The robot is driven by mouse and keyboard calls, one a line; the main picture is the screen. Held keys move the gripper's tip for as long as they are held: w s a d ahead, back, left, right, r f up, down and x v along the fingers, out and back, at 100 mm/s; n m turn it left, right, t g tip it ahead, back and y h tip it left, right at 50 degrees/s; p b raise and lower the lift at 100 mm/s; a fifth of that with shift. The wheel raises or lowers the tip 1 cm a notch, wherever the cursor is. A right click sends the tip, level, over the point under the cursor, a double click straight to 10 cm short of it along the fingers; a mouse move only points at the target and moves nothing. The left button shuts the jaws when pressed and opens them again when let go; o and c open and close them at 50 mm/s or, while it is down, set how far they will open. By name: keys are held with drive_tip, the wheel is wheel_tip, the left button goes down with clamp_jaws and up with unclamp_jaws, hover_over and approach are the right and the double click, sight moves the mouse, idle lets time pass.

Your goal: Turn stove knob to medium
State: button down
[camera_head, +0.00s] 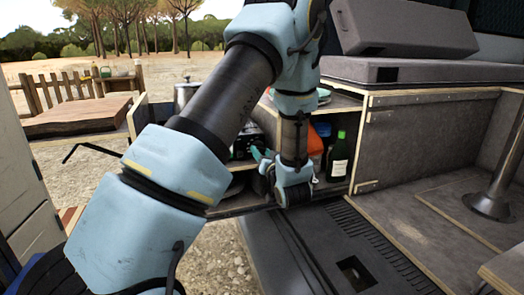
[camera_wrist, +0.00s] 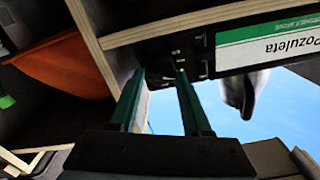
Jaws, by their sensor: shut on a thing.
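The stove is a dark unit with a green and white label (camera_wrist: 268,42), upside down in the wrist view. Its dark front (camera_wrist: 178,58) carries small white marks. My gripper (camera_wrist: 160,76) has its two green fingers at this front, a gap between them, closed on the knob. The knob itself is mostly hidden at the fingertips. In the head view my gripper (camera_head: 262,156) is at the shelf opening beside the dark stove (camera_head: 242,146), which my arm partly covers. The knob's setting cannot be read.
A green bottle (camera_head: 338,158) stands on the shelf right of my wrist, near an orange item (camera_head: 315,143). The orange thing also shows in the wrist view (camera_wrist: 60,65). A metal pot (camera_head: 184,96) stands to the left. Wooden shelf edges (camera_wrist: 185,22) are close to the fingers.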

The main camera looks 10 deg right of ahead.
drive_tip(key=shift+f+m, duration=0.1)
drive_tip(key=shift+m, duration=0.4)
drive_tip(key=shift+c, duration=1.7)
unclamp_jaws()
drive_tip(key=s+d+b, duration=0.1)
drive_tip(key=s, duration=0.9)
drive_tip(key=shift+s+d, duration=0.2)
drive_tip(key=shift+s, duration=0.2)
